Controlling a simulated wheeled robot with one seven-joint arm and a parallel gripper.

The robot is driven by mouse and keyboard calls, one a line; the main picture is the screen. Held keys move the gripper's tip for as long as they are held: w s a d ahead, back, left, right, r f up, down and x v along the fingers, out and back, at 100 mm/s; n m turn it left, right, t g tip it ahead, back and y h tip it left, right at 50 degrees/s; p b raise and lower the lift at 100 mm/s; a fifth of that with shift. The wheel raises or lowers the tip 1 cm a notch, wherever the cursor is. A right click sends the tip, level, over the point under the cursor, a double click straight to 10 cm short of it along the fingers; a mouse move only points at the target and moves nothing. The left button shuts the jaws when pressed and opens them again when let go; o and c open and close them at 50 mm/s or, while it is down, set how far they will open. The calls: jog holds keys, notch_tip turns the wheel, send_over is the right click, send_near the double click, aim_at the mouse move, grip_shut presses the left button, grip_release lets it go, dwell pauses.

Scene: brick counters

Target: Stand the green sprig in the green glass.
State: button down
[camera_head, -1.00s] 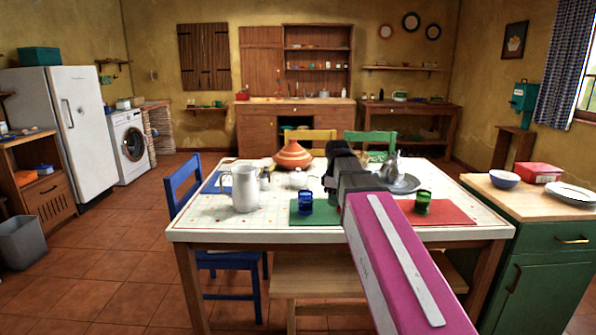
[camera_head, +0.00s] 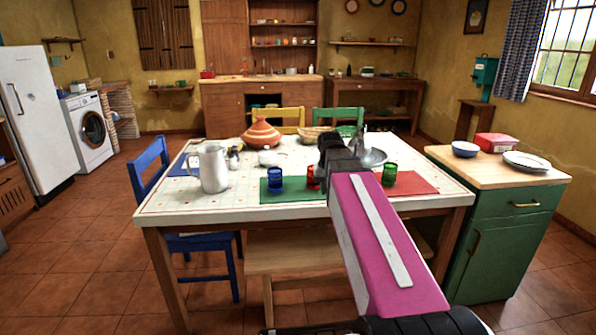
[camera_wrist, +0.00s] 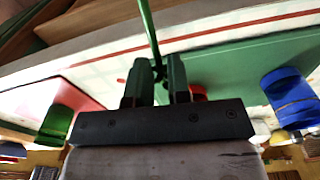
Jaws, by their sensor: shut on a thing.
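The green glass (camera_head: 389,174) stands on the red mat on the table, right of my gripper (camera_head: 328,150) in the head view. In the wrist view the green glass (camera_wrist: 58,122) is at the left, apart from the fingers. My gripper (camera_wrist: 157,88) is shut on the thin green stem of the sprig (camera_wrist: 149,35), which runs up out of the top of the wrist view. The sprig's leafy end is out of the wrist view, and I cannot make out the sprig in the head view, where my arm covers part of the table.
A blue glass (camera_head: 275,181) stands on the green mat (camera_head: 300,194), with a red glass (camera_head: 313,177) close to my arm. A white jug (camera_head: 213,168) is at the left, an orange tagine (camera_head: 261,134) behind. A grey plate (camera_head: 372,158) with a grey object is behind the green glass.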

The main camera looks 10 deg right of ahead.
jog(key=w+d+m+t, duration=0.1)
jog(key=d, duration=0.1)
jog(key=w+d+r+m+t+h, duration=0.1)
jog(key=d+m, duration=0.1)
jog(key=d, duration=0.1)
jog(key=w+d+m+h, duration=0.1)
jog(key=d+m, duration=0.1)
jog(key=d, duration=0.1)
jog(key=shift+w+r+t, duration=0.25)
jog(key=shift+r+t, duration=0.15)
jog(key=w+d+r+m+g+h, duration=0.2)
jog(key=w+d+r+m+h, duration=0.2)
jog(key=d+r+m+h, duration=0.35)
jog(key=w+d+r+m+g+h, duration=0.2)
jog(key=w+d+r+m+h, duration=0.3)
jog(key=d+r+h, duration=0.5)
notch_tip(320, 180, down, 12)
jog(key=d+y, duration=0.1)
jog(key=shift+s+d, duration=0.15)
jog(key=shift+d, duration=0.1)
jog(key=shift+y, duration=0.25)
jog(key=c, duration=0.5)
grip_release()
